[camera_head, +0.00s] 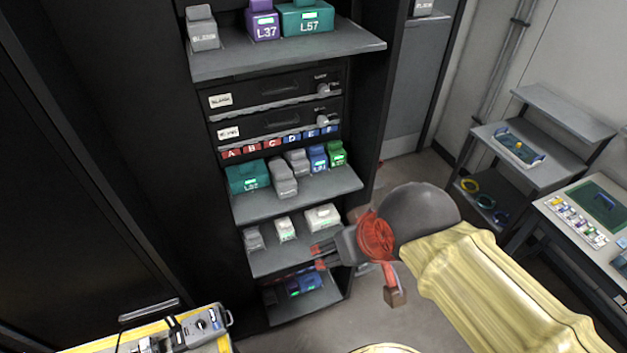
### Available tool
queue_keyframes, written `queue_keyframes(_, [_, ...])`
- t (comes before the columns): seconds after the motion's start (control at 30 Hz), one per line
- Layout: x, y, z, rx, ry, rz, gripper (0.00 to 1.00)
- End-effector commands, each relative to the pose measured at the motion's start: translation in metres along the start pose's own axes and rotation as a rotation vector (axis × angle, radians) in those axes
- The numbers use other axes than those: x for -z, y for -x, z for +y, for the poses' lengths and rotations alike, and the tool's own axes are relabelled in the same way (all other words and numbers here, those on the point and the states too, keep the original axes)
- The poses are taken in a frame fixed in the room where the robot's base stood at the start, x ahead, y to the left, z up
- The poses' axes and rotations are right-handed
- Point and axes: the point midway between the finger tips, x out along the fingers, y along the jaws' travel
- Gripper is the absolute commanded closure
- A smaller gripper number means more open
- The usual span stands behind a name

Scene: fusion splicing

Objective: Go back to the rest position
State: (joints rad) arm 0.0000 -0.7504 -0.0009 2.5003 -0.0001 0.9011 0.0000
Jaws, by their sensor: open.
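My gripper (318,257) is at the lower middle of the head view, at the end of my yellow-sleeved arm. Its fingers point left, in front of the lower shelves of the black rack. They are apart with nothing visible between them. I cannot tell whether the fingers touch the lower shelf (275,266) or only overlap it in the picture. A white module (323,217) and a smaller white module (286,229) stand on that shelf, just above and left of the fingers. The arm reaches in from the lower right.
The upper rack shelf (290,54) holds a purple L37 (262,24) and a teal L57 module (305,19). The middle shelf (300,197) holds several modules. A splicer-like device (196,328) sits lower left. A grey cart (545,170) and a white table (568,236) stand right, with floor between.

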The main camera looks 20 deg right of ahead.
Motion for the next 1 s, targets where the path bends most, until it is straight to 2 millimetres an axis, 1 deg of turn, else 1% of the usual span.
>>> queue_keyframes(0.17, [-0.013,-0.024,0.0,0.0,0.0,0.0,0.35])
queue_keyframes(0.27, [-0.023,-0.044,0.0,0.0,0.0,0.0,0.35])
queue_keyframes(0.5, [-0.054,-0.1,0.0,0.0,0.0,-0.001,0.35])
queue_keyframes(0.6, [-0.064,-0.119,0.0,0.0,0.0,0.0,0.35])
queue_keyframes(0.73, [-0.07,-0.131,0.0,0.0,0.0,0.0,0.35])
queue_keyframes(1.0, [-0.069,-0.13,0.0,0.0,0.0,0.001,0.35])
